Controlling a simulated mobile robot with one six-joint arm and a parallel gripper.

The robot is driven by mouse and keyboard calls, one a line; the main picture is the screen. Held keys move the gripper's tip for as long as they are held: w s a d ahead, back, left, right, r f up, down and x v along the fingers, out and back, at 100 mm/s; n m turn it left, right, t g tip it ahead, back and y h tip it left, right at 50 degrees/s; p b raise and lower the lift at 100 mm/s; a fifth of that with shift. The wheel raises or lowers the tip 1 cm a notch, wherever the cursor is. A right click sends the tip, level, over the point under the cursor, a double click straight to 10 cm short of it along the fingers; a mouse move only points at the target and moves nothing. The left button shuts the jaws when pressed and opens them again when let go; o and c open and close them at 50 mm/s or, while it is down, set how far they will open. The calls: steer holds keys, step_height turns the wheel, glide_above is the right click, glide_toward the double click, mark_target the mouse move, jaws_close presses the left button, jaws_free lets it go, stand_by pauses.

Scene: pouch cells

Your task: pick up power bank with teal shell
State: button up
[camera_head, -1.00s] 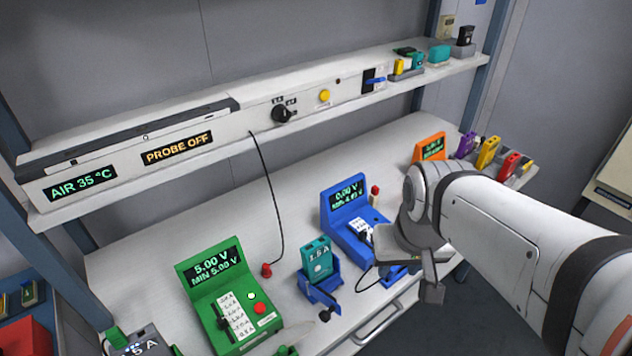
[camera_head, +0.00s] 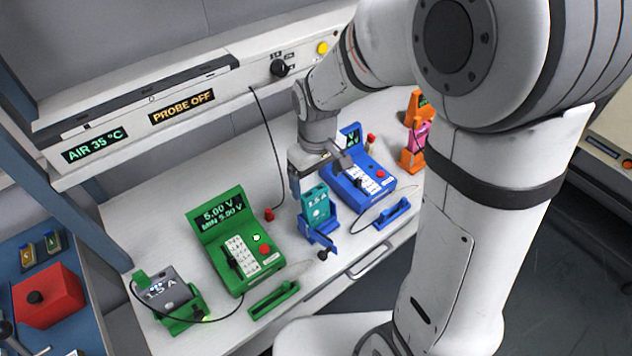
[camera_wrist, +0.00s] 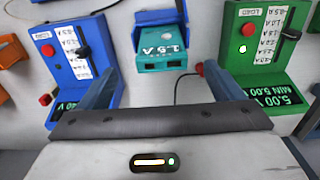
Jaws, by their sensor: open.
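In the wrist view my gripper's two blue-grey fingers (camera_wrist: 165,90) are apart, one to each side of the power bank's near end. They are open and empty, and I cannot tell the exact height gap.
A green meter box (camera_head: 235,240) stands to the left and a blue meter box (camera_head: 360,180) to the right. A grey power bank (camera_head: 168,292) sits in a green cradle at far left. A dark cable (camera_head: 277,150) hangs behind my gripper. Red probe tip (camera_head: 269,214) stands nearby.

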mark_target(316, 193)
steer(key=shift+a+f+p, duration=0.1)
steer(key=shift+f+p, duration=0.35)
steer(key=shift+f, duration=3.55)
steer(key=shift+c, duration=0.6)
steer(key=c, duration=1)
steer(key=shift+o, duration=0.2)
